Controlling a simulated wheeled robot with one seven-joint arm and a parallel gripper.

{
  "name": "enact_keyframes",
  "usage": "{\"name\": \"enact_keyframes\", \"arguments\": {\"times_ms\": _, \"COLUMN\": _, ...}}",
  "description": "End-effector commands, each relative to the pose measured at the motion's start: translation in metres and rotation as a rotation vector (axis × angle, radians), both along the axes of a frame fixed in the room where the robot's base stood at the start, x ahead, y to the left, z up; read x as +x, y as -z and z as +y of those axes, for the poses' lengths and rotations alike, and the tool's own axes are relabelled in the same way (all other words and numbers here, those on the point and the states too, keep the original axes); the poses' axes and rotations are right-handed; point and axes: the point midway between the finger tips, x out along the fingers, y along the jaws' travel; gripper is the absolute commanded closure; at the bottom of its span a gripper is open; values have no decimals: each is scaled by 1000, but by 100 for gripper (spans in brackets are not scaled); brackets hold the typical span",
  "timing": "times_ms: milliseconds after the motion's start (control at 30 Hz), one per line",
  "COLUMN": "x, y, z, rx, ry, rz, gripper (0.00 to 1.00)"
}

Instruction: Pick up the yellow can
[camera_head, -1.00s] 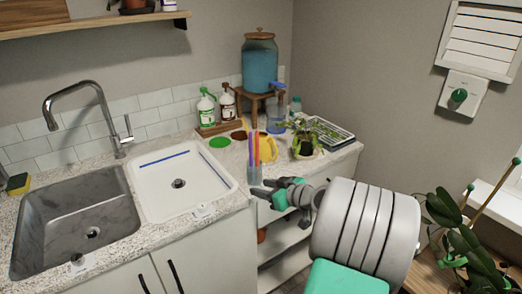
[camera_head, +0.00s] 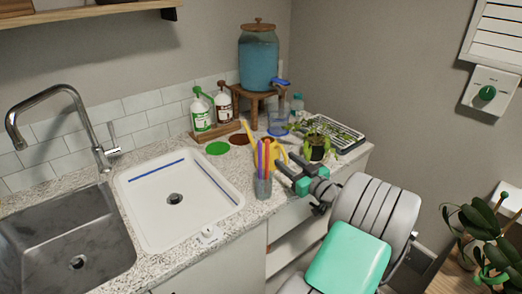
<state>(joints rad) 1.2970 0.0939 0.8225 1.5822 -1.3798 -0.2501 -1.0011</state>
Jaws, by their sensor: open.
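The yellow can (camera_head: 277,157) stands on the speckled counter, behind and slightly right of a glass of coloured sticks (camera_head: 263,181). It is partly hidden by the glass and by my gripper. My gripper (camera_head: 286,164) is open and empty, with grey fingers and a green body. Its fingers point left towards the can and overlap its right side in the picture. I cannot tell whether they touch it.
A potted plant (camera_head: 316,149) and a seedling tray (camera_head: 336,132) stand right of the can. Two bottles (camera_head: 199,112) in a wooden caddy and a blue dispenser (camera_head: 258,58) stand behind. Green (camera_head: 217,148) and brown (camera_head: 240,138) discs lie left. The white sink (camera_head: 150,225) is front left.

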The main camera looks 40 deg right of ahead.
Motion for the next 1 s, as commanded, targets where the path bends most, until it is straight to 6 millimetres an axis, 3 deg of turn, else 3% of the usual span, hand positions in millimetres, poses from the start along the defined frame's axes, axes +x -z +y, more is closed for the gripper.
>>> {"name": "enact_keyframes", "arguments": {"times_ms": 167, "x": 16, "y": -6, "z": -15, "rx": -2, "ry": 30, "rz": 0, "gripper": 59}}
{"name": "enact_keyframes", "arguments": {"times_ms": 367, "x": 47, "y": -6, "z": -19, "rx": -1, "ry": 34, "rz": 1, "gripper": 59}}
{"name": "enact_keyframes", "arguments": {"times_ms": 600, "x": 51, "y": -5, "z": -19, "rx": -1, "ry": 34, "rz": 1, "gripper": 59}}
{"name": "enact_keyframes", "arguments": {"times_ms": 1000, "x": 51, "y": -5, "z": -18, "rx": -1, "ry": 32, "rz": 1, "gripper": 91}}
